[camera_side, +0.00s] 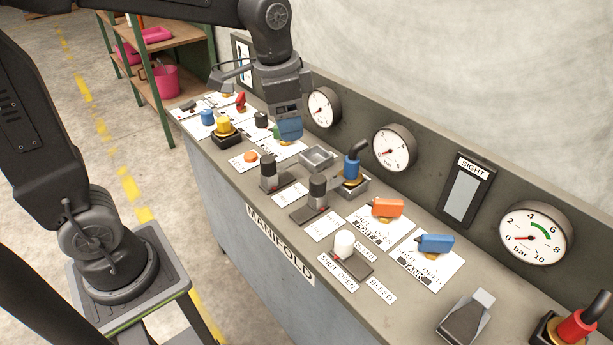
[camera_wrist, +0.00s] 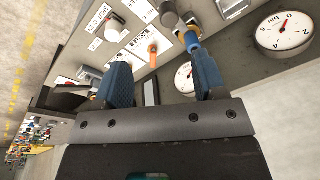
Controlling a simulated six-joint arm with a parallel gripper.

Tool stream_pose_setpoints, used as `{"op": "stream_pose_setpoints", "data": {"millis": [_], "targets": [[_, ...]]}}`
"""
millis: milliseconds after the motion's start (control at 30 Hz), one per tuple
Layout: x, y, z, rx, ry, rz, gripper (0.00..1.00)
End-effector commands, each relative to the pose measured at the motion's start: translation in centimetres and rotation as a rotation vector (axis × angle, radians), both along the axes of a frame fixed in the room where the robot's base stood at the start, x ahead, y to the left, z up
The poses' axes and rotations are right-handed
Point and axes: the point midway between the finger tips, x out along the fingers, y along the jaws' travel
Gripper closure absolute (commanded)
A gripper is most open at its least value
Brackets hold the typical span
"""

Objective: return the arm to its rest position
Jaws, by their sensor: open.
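My gripper (camera_side: 289,127) hangs above the back part of the grey manifold bench (camera_side: 410,300) in the side view, close to the left pressure gauge (camera_side: 321,108). Its blue fingers are seen nearly edge-on there. In the wrist view the two blue fingers of my gripper (camera_wrist: 160,65) stand wide apart with nothing held between them. The bench with its valves shows beyond them. The fingertips hide part of the labels and valves behind them in the side view.
Orange (camera_side: 387,207) and blue (camera_side: 435,243) valve handles lie farther right. Gauges line the back panel. Shelves (camera_side: 160,45) stand behind left.

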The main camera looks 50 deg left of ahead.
Motion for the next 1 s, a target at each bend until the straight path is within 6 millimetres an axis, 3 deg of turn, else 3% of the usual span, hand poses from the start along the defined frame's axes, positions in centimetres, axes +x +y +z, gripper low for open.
{"op": "stream_pose_setpoints", "data": {"millis": [33, 200, 400, 600, 1000], "targets": [[-1.9, 0.2, 0.7, -0.010, -0.042, 0.053, 0.36], [-7.3, 0.5, 1.4, -0.061, -0.160, 0.242, 0.36], [-11.9, 0.7, 0.6, -0.129, -0.270, 0.415, 0.36], [-13.7, 0.7, -0.2, -0.163, -0.315, 0.491, 0.36], [-13.8, 0.8, -0.2, -0.166, -0.316, 0.497, 0.36]]}}
